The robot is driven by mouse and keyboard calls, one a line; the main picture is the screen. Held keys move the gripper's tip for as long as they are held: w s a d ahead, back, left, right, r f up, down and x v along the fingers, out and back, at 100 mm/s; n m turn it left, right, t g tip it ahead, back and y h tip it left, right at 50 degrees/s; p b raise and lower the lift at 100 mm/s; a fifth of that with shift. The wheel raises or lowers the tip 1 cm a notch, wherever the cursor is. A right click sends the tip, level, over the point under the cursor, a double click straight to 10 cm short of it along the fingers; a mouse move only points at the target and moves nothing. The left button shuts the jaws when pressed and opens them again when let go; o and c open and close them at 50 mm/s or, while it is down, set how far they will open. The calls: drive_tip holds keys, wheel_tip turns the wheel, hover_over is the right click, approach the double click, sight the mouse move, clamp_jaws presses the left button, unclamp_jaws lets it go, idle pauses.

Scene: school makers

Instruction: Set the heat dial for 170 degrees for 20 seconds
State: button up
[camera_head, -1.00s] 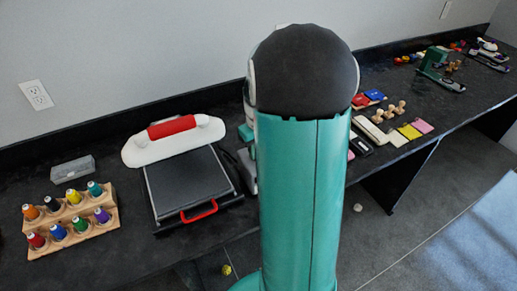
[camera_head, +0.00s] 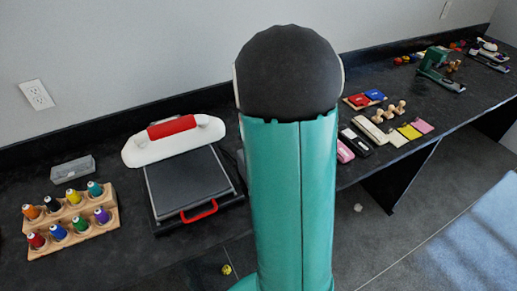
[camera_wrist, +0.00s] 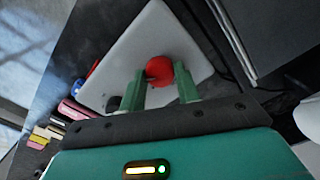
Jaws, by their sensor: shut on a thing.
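In the wrist view a pale grey control box (camera_wrist: 140,40) carries a round red dial (camera_wrist: 160,68). My gripper (camera_wrist: 160,82) has its two green fingers on either side of this dial and is shut on it. A second red part (camera_wrist: 93,70) shows at the box's left edge. No scale or numbers can be read, so the setting cannot be told. In the head view the heat press (camera_head: 190,180) stands on the dark bench, with a white top, a red bar and a red front handle (camera_head: 199,211). My arm hides the gripper and the box there.
A wooden rack (camera_head: 78,230) of several thread spools and a small grey box (camera_head: 73,169) stand left of the press. Right of my arm lie ink pads (camera_head: 364,99), wooden stamps (camera_head: 390,111) and coloured blocks (camera_head: 409,131). A dark cable shows beside the box in the wrist view.

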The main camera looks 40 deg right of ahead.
idle(0.4)
drive_tip(key=o, duration=1)
wheel_tip(320, 180, up, 14)
drive_tip(key=shift+f, duration=0.1)
drive_tip(key=shift+s, duration=0.1)
